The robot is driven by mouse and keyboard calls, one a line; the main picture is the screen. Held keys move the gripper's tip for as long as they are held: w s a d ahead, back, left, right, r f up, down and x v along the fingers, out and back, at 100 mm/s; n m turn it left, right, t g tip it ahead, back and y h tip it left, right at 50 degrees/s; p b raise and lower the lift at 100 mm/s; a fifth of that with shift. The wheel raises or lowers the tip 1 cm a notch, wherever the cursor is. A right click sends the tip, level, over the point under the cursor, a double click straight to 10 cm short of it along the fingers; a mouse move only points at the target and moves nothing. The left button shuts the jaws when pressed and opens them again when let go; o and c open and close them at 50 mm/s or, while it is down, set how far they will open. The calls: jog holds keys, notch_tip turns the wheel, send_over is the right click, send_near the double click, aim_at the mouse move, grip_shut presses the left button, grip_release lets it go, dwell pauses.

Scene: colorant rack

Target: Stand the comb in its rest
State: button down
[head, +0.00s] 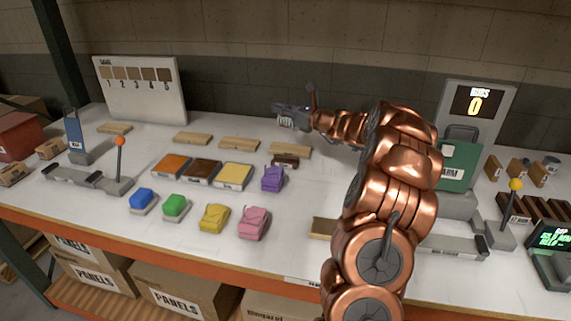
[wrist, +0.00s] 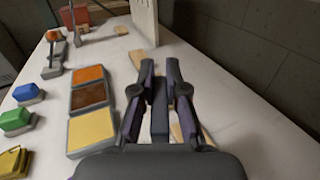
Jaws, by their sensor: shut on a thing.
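My gripper (head: 291,115) is over the back middle of the white table, high above the wooden strips. In the wrist view its two dark fingers (wrist: 160,75) are shut on a grey bar (wrist: 160,118), which I take to be the comb's handle. Pale stripes like teeth show below the fingers in the head view, small and partly hidden. The comb's rest is not clearly marked. A small dark brown block (head: 285,161) sits on the table below and in front of my gripper; I cannot tell whether it is the rest.
Orange (head: 171,165), brown (head: 202,170) and yellow (head: 234,176) pads lie left of centre. Coloured blocks, such as the purple one (head: 272,178), stand in front and beside. A numbered board (head: 141,90) stands at the back left. A lever (head: 120,155) rises at left.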

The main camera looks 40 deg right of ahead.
aim_at(280, 120)
jog(key=y, duration=0.1)
jog(key=n+g+y, duration=0.1)
jog(key=f+n+y, duration=0.1)
jog(key=shift+w+d, duration=0.2)
jog(key=shift+d, duration=0.1)
jog(key=shift+a+f+n+g+y, duration=0.45)
jog(key=shift+f+n+g+y, duration=0.25)
jog(key=shift+n+g+y, duration=0.3)
jog(key=shift+s+a+f+n+g+y, duration=0.15)
jog(key=shift+a+f+n+g+y, duration=0.25)
jog(key=shift+f+y, duration=0.3)
jog(key=shift+f+p, duration=0.8)
jog(key=shift+f, duration=4.1)
jog(key=shift+f, duration=0.15)
jog(key=c, duration=1.2)
grip_release()
